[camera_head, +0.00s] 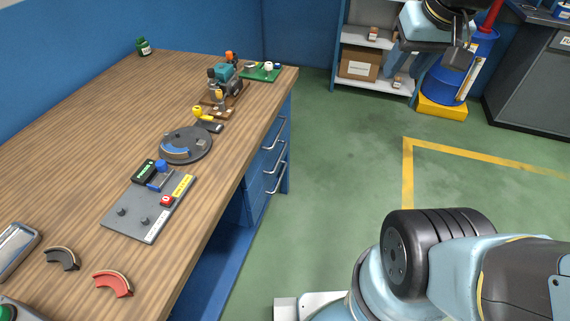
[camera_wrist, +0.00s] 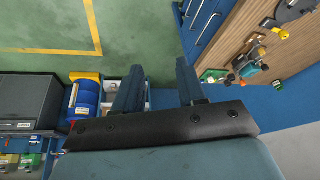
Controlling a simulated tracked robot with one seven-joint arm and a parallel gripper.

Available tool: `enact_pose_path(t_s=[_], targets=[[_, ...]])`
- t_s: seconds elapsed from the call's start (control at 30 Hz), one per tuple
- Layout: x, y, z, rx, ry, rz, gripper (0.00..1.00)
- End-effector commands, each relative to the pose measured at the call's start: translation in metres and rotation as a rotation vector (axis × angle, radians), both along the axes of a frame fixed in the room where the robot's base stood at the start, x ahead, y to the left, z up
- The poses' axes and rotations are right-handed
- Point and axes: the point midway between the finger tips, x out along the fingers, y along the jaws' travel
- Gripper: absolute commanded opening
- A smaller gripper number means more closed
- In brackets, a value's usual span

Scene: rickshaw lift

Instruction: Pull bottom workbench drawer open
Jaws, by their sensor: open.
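The workbench (camera_head: 110,110) has a wooden top and a blue drawer stack on its right side. Three silver bar handles show there, and the bottom drawer (camera_head: 268,184) has the lowest one. The drawers look closed. My gripper (camera_head: 463,42) is high at the upper right, well apart from the drawers. In the wrist view its two fingers (camera_wrist: 158,68) are spread with nothing between them.
Green floor (camera_head: 340,180) with yellow lines lies open right of the workbench. A shelf with a cardboard box (camera_head: 358,64), a blue barrel (camera_head: 449,82) on a yellow base and a dark cabinet (camera_head: 535,85) stand at the back right. Tools and parts lie on the benchtop.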

Motion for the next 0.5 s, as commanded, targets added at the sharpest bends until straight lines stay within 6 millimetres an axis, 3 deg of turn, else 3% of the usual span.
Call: enact_pose_path(t_s=[0.5], targets=[[0.099,0.028,-0.062,0.182,0.272,0.155,0.4]])
